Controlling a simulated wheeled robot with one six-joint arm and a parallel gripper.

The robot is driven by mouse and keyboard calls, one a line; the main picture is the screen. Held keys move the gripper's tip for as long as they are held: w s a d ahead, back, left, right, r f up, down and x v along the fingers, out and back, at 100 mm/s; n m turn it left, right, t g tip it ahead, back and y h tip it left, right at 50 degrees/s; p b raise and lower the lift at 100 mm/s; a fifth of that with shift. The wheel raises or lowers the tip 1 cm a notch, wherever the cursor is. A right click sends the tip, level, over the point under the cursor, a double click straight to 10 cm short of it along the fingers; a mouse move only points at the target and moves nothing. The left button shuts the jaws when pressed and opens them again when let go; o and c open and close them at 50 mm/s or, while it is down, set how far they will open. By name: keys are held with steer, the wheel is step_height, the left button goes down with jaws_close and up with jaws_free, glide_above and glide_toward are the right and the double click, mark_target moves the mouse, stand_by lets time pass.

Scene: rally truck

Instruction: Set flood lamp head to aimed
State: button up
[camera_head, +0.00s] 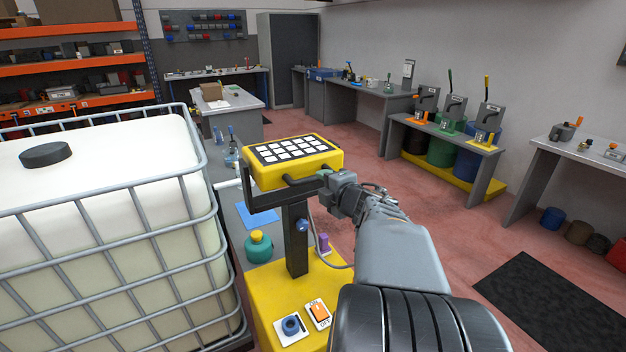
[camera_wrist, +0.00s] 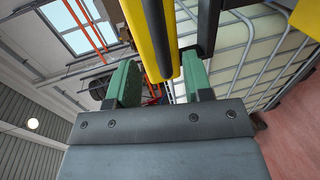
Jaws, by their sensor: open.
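The flood lamp head (camera_head: 262,178) is a yellow box with a grid of white squares on its face, which tilts mostly upward. It sits in a black bracket on a dark post (camera_head: 296,245) with a blue knob (camera_head: 302,225). A black handle (camera_head: 300,181) runs along its near side. My gripper (camera_head: 325,177) is at the right end of this handle. In the wrist view, its green fingers (camera_wrist: 160,84) are open, with a yellow and black part of the lamp (camera_wrist: 156,35) between and beyond them. I cannot tell whether they touch it.
A caged white tank (camera_head: 105,175) stands close on the left. The yellow base (camera_head: 262,290) carries an orange switch (camera_head: 319,311) and a blue ring (camera_head: 291,325). A green bottle (camera_head: 259,248) and a purple item (camera_head: 323,243) stand near the post.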

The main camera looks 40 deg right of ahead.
mark_target(316, 179)
steer(key=shift+x, duration=3.2)
steer(key=shift+c, duration=0.4)
jaws_close()
